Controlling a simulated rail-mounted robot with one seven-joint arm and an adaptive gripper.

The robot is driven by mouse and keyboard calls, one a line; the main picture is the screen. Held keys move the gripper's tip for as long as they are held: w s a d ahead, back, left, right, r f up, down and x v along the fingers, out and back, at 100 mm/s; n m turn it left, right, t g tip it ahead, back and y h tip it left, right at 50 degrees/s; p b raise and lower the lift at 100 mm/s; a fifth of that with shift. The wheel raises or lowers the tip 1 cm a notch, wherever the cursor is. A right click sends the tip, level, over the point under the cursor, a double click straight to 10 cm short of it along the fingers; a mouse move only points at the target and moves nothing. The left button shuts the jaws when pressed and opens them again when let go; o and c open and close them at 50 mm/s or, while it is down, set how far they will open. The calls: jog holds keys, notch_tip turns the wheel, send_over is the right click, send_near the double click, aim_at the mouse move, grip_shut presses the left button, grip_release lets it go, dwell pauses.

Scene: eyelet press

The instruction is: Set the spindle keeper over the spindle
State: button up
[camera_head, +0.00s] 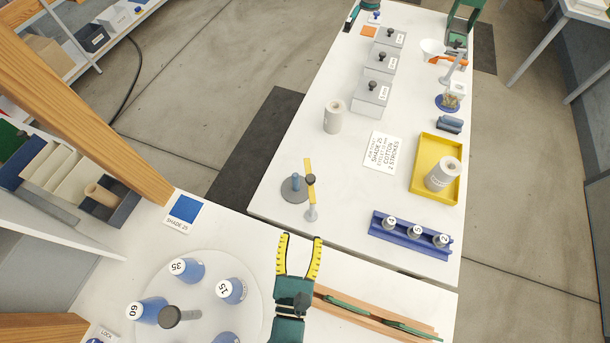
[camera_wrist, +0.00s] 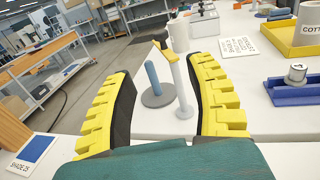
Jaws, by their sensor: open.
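The spindle (camera_head: 296,181) is a short blue upright pin on a round grey base. It also shows in the wrist view (camera_wrist: 152,76). The spindle keeper (camera_head: 309,167) appears to be the yellow bar with a dark knob, carried on top of a pale post (camera_head: 312,213). In the wrist view the keeper (camera_wrist: 172,52) points away from me, to the right of the spindle and not over it. My gripper (camera_head: 301,240) is open and empty, on the near side of the post. Its yellow fingers (camera_wrist: 163,78) frame the post and spindle in the wrist view, apart from both.
A blue rack (camera_head: 405,238) with several numbered spools stands to the right. A yellow tray (camera_head: 416,194) holding a cotton roll and an instruction card (camera_head: 382,150) lie beyond. A white roll (camera_head: 333,117) stands behind the spindle. A turntable (camera_head: 250,281) with blue bobbins is near left.

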aim_at(311, 178)
jog(key=w+p, duration=0.1)
jog(key=w, duration=0.4)
jog(key=w+d+p, duration=0.1)
jog(key=w, duration=0.5)
jog(key=w+p, duration=0.1)
jog(key=w, duration=0.4)
jog(key=shift+w+d+r, duration=0.1)
jog(key=shift+w+d, duration=0.05)
jog(key=shift+d, duration=0.25)
grip_shut()
jog(key=shift+r, duration=0.1)
